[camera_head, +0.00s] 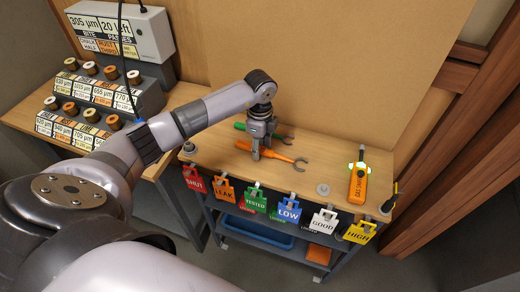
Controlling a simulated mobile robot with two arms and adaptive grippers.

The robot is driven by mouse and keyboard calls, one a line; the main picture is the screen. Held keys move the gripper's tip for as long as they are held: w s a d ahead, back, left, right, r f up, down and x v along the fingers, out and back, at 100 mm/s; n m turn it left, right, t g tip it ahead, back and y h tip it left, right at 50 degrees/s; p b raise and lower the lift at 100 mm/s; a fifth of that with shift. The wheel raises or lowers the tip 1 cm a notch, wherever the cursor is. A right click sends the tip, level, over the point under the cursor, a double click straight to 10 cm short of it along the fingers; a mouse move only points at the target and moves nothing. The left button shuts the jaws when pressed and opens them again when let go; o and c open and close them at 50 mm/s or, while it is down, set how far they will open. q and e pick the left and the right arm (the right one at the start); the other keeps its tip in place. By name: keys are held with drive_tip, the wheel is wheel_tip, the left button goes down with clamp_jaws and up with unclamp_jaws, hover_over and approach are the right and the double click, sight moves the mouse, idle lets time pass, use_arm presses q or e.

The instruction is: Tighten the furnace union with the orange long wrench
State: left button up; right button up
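The orange wrench (282,157) lies on the wooden cart top, its open jaw to the right and its handle to the left. My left gripper (257,156) points down at the wrench's handle, with its fingertips over or around it. The fingers are small and seen from behind, so I cannot tell whether they are closed on the handle. A green wrench (240,126) lies just behind, partly hidden by my gripper. My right gripper and the furnace union are not in view.
Colored tags such as the red SHUT tag (195,180) and yellow HIGH tag (359,232) hang along the cart's front edge. An orange handheld device (358,187) stands at the right. A bench with spool racks (108,92) is at the left. A wall panel (350,60) rises behind.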

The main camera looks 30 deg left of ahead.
use_arm(q)
clamp_jaws()
idle(0.3)
drive_tip(key=shift+r, duration=0.2)
